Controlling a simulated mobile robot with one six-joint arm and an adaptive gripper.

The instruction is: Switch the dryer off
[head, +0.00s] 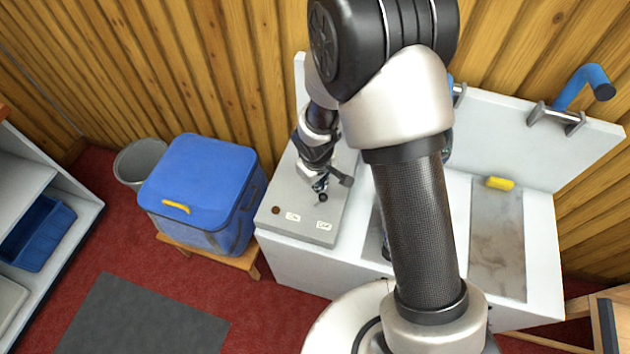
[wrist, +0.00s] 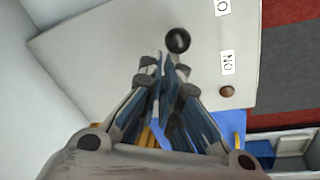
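The dryer's control panel (head: 266,222) is a light grey sloped box at the left end of the white bench. It also fills much of the wrist view (wrist: 100,50). A black ball knob (wrist: 178,40) stands on it, also visible in the head view (head: 323,198). An ON label (wrist: 227,63) and a second label (wrist: 222,7), partly cut off, lie beside it. A dull brown round lamp or button (wrist: 227,91) is near the panel edge. My gripper (wrist: 165,62) looks shut and empty, its fingertips just short of the knob. I cannot tell which label the knob leans to.
A blue cooler box (head: 205,180) on a wooden stool stands left of the bench, with a grey bin (head: 138,163) behind. A yellow object (head: 499,184) lies on the right bench part, and a blue handle (head: 582,85) sticks up at the back. My arm hides the bench middle.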

